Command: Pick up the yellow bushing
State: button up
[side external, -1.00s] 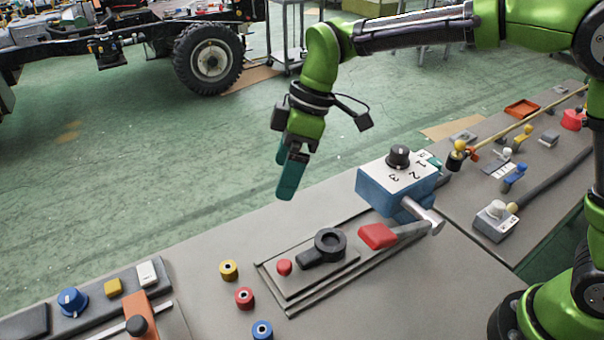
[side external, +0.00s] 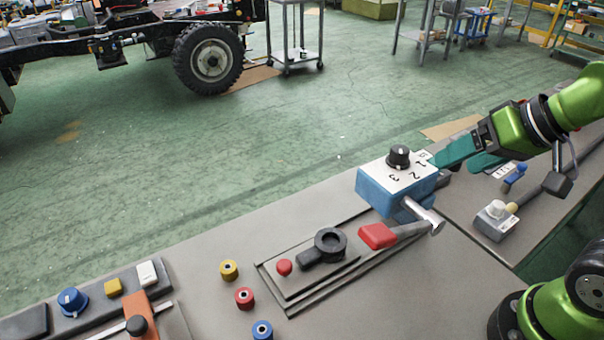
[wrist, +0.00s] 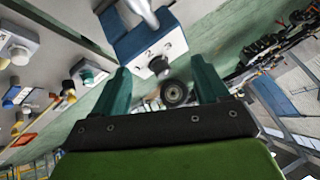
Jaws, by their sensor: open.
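The yellow bushing (side external: 228,270) stands on the grey bench in the side external view, left of the black-framed plate. A red bushing (side external: 244,298) and a blue bushing (side external: 262,330) stand in a row nearer the camera. My gripper (side external: 459,161) is far to the right of the yellow bushing, beside the blue selector box (side external: 380,192). Its teal fingers are apart with nothing between them. In the wrist view my gripper (wrist: 160,64) shows both fingers spread, with the selector box (wrist: 148,40) ahead. I cannot make out the yellow bushing in the wrist view.
A black ring-ended part (side external: 328,244) sits on the plate. A panel (side external: 90,296) with knobs is at the left. Bench around the yellow bushing is clear.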

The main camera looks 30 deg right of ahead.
jog(key=shift+c, duration=0.6)
